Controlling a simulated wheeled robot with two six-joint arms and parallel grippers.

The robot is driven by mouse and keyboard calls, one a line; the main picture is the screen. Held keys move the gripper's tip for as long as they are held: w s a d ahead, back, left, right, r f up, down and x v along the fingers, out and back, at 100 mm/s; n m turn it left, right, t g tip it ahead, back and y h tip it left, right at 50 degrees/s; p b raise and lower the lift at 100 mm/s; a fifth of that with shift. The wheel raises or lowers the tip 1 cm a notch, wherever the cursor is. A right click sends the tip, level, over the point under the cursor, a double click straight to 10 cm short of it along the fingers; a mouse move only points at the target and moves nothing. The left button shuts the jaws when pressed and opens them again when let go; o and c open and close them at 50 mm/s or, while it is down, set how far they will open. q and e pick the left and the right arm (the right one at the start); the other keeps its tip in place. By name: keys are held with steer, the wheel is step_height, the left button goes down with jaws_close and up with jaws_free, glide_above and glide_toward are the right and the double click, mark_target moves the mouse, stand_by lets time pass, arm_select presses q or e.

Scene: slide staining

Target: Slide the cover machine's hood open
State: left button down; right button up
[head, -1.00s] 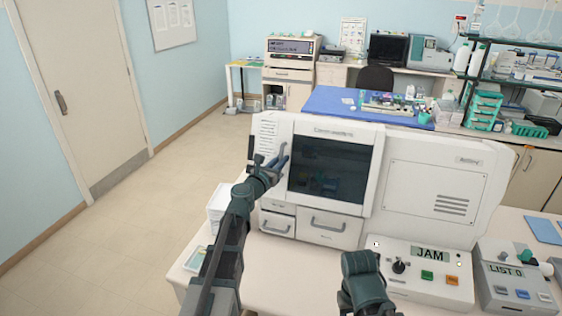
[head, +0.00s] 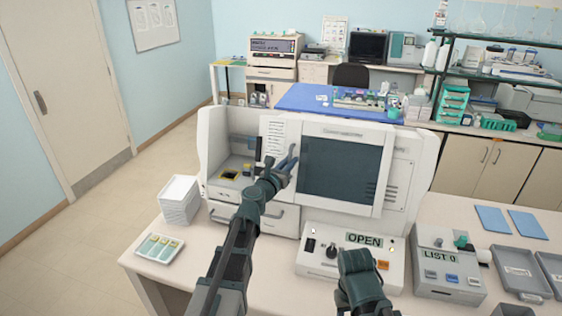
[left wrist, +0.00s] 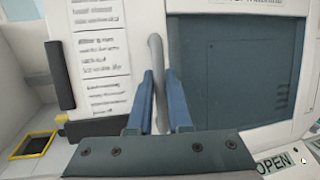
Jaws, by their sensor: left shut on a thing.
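The cover machine (head: 222,122) is a white bench unit. Its hood (head: 340,168), with a printed label panel and a dark window, sits toward the right, leaving the left bay (head: 228,174) uncovered. My left gripper (head: 285,162) is at the hood's front, left of the window. In the left wrist view, its blue fingers are shut around the grey upright handle bar (left wrist: 156,60). The control box display (head: 364,240) reads OPEN. My right gripper (head: 358,268) is low in front of the control box; its fingers are hidden.
A stack of white trays (head: 179,200) and a slide tray (head: 159,248) stand left of the machine. A LIST 0 box (head: 447,262), grey trays (head: 522,273) and blue sheets (head: 510,222) lie to the right. Floor at the left is clear.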

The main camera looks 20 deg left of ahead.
mark_target(323, 160)
arm_select(q)
steer(key=d, duration=0.9)
steer(key=shift+s+d, duration=0.15)
steer(key=shift+d, duration=0.15)
arm_select(e)
steer(key=shift+d, duration=0.2)
arm_select(q)
steer(key=c, duration=1.1)
jaws_free()
steer(key=shift+s+a, duration=0.1)
steer(key=shift+s, duration=0.05)
